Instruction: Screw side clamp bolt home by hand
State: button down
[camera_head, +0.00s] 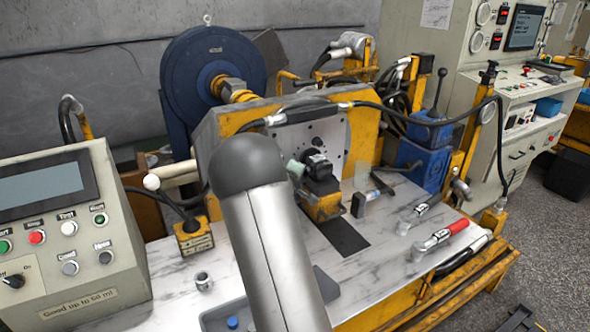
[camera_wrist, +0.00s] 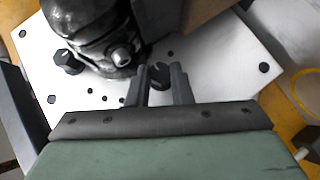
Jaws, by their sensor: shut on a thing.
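In the wrist view, my gripper (camera_wrist: 160,79) has its two fingers on either side of a dark bolt head, the side clamp bolt (camera_wrist: 160,72). It is shut on the bolt, which stands at the light mounting plate (camera_wrist: 220,75) beside the black hydraulic motor (camera_wrist: 95,35). How deep the bolt sits cannot be told. Another dark bolt (camera_wrist: 67,60) stands on the motor's other side. In the head view, the motor (camera_head: 319,168) sits in front of the upright plate (camera_head: 328,133).
A control box (camera_head: 70,230) stands at the left. A red-handled torque wrench (camera_head: 440,238) and another tool (camera_head: 415,215) lie on the marbled bench (camera_head: 375,265) at the right. A loose metal nut-like part (camera_head: 203,281) and a grey tray (camera_head: 232,312) are near the front.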

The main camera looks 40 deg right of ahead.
jog(key=shift+d+r+m+y, duration=0.1)
jog(key=shift+m+y, duration=0.4)
jog(key=shift+y, duration=0.3)
jog(key=c, duration=1.3)
grip_release()
